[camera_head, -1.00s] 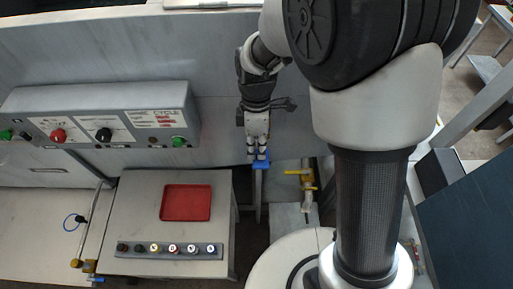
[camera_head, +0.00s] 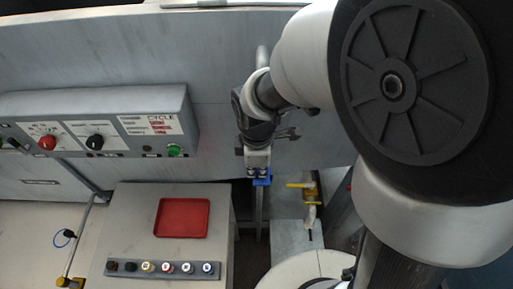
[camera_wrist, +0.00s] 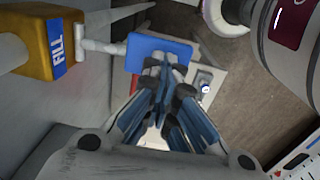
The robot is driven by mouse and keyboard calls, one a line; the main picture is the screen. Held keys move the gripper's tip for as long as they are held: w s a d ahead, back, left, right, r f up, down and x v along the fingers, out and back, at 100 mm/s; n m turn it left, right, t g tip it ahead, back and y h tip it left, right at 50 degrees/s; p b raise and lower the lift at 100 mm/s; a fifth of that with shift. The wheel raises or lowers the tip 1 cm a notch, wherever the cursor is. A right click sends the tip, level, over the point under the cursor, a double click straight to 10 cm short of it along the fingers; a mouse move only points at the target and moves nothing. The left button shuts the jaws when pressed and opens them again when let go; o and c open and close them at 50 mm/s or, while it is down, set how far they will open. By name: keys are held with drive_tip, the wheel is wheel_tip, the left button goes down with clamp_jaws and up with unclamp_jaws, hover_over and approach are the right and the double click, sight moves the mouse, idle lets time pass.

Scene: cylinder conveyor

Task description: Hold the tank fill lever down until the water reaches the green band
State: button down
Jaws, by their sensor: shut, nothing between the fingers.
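The fill lever ends in a blue paddle (camera_wrist: 148,48), joined by a pale rod to a yellow block (camera_wrist: 44,36) marked FILL in the wrist view. The paddle also shows as a small blue patch (camera_head: 262,182) in the head view, right of the grey bench. My gripper (camera_head: 258,174) is shut and empty, right at the paddle. In the wrist view its fingertips (camera_wrist: 164,66) overlap the paddle's lower edge; whether they touch or press it is unclear. The water and the green band cannot be made out in any view.
A control panel (camera_head: 95,108) with knobs and a green button is on the left. Below it, a bench (camera_head: 130,213) holds a red tray (camera_head: 182,236) and a row of several buttons. A yellow-handled valve (camera_head: 301,184) stands just right of the lever. A grey wall rises behind.

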drive_tip(key=shift+s+f+b, duration=0.15)
drive_tip(key=shift+f+b, duration=0.25)
drive_tip(key=shift+f, duration=0.65)
idle(1.3)
idle(5.7)
